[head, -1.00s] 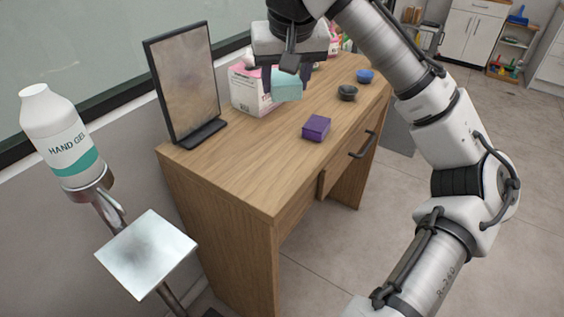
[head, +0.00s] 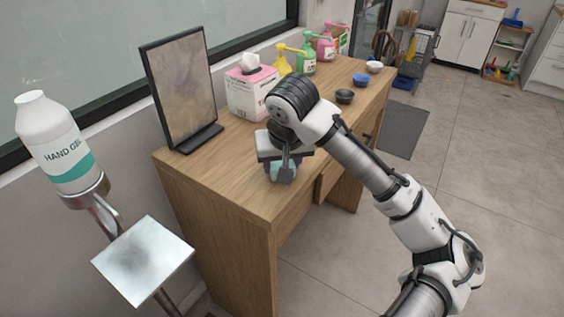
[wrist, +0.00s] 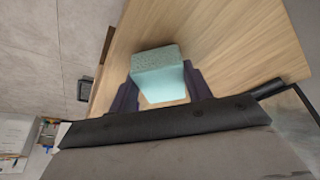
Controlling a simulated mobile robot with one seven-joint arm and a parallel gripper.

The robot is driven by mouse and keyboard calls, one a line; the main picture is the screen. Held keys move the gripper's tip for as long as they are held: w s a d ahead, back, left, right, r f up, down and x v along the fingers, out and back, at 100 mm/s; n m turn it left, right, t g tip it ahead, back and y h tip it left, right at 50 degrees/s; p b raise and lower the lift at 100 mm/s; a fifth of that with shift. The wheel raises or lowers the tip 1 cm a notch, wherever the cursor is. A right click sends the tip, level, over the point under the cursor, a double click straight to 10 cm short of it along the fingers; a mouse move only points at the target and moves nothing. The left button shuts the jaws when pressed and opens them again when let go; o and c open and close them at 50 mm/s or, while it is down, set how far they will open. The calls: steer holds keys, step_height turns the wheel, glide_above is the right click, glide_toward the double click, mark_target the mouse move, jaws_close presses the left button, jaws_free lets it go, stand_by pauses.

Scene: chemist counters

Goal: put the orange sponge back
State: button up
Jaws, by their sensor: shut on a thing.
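I see no orange sponge in either view. My gripper (head: 281,164) is shut on a teal sponge-like block (head: 284,174). It hangs over the near part of the wooden desk (head: 218,184), right of the mirror's foot. In the wrist view the teal block (wrist: 158,74) sits between the two dark fingers of my gripper (wrist: 160,88), with wood behind it. I cannot tell whether the block touches the desk top.
A mirror (head: 180,88) and a pink-and-white tissue box (head: 252,95) stand along the wall side. Pump bottles (head: 306,56) and small bowls, including a black one (head: 345,96), are at the far end. A hand gel stand (head: 60,150) is at left.

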steer(key=shift+f, duration=0.2)
steer(key=o, duration=0.9)
steer(key=shift+o, duration=0.2)
steer(key=shift+r, duration=0.15)
steer(key=v, duration=1.1)
steer(key=shift+r, duration=0.4)
steer(key=shift+s, duration=0.15)
